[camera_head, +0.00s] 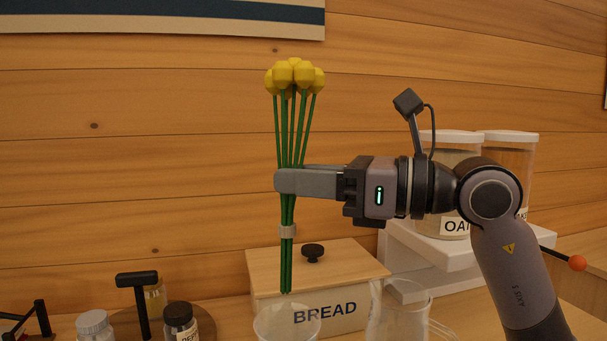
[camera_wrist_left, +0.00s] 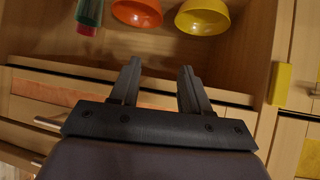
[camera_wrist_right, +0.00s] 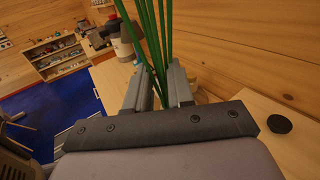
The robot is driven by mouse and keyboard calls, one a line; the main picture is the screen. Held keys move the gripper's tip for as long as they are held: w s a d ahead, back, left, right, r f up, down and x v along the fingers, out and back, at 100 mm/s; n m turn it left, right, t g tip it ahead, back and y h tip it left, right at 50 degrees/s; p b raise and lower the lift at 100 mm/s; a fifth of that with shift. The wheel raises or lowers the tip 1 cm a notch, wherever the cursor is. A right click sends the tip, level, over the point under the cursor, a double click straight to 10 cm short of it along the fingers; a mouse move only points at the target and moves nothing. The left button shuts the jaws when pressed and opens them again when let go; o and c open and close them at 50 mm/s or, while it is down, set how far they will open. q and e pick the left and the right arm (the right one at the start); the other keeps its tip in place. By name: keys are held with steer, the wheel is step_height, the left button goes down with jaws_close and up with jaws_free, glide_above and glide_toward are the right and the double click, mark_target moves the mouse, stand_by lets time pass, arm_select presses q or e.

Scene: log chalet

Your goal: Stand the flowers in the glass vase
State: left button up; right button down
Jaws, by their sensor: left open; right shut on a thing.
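My left gripper (camera_wrist_left: 161,72) is open and empty, seen only in the left wrist view.
The bread box (camera_head: 345,272) stands close behind the glass. A clear jug (camera_head: 398,312) is to its right, jars (camera_head: 181,322) and a dark T-shaped stand (camera_head: 141,300) to its left. Canisters (camera_head: 455,150) stand behind my right arm. Bowls (camera_wrist_left: 203,17) are near the left gripper.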

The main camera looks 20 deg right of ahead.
mark_target(293, 278)
steer(key=shift+f+b, duration=5.1)
steer(key=shift+f, duration=1.4)
steer(key=c, duration=0.9)
jaws_free()
